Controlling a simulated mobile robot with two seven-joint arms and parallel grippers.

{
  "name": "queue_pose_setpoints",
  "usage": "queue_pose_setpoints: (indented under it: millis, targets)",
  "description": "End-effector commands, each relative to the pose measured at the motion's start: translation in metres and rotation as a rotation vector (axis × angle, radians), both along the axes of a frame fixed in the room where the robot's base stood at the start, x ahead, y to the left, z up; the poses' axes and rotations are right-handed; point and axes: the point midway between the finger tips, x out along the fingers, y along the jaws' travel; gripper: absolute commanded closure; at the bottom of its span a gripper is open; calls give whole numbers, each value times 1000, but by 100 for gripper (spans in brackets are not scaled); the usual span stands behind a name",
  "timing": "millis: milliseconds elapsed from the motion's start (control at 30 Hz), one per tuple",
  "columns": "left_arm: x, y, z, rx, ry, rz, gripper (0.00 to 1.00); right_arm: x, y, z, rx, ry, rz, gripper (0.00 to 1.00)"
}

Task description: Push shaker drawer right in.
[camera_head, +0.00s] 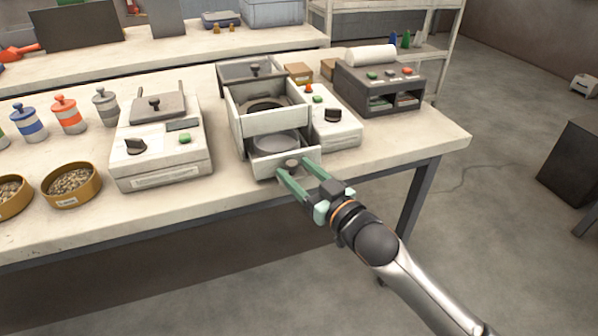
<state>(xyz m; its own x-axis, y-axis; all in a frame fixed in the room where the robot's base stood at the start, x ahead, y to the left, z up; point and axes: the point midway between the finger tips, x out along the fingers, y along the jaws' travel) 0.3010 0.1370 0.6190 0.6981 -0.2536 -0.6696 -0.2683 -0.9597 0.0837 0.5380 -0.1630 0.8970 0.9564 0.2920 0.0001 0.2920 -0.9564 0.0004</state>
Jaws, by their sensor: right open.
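The shaker (258,72) is a grey and white unit on the bench with drawers towards me. Its upper drawer (268,123) stands out, with a dark round piece inside. Below it the lower drawer (262,166) also stands out, showing a grey round disc (275,143). A dark knob (291,164) is on the lower drawer's front. My right gripper (295,168) is open, its green fingers at the drawer front, apparently either side of the knob. I cannot tell whether they touch it. My left gripper is not in view.
A white device with a dark lid (160,155) stands left of the shaker. A white control box (335,128) and a dark machine with a white roll (380,85) stand to its right. Pellet bowls (71,186) and coloured canisters (68,115) are at left.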

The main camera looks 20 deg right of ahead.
Motion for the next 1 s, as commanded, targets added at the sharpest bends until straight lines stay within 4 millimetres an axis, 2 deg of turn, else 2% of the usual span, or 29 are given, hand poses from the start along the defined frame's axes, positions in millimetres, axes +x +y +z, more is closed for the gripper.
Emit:
queue_pose_setpoints:
  millis: [200, 733, 1000]
  targets:
    - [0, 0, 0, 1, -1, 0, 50, 0, 0, 0, 0, 0, 0, 41]
    - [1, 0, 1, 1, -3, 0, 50, 0, 0, 0, 0, 0, 0, 100]
    - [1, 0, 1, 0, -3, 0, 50, 0, 0, 0, 0, 1, 0, 100]
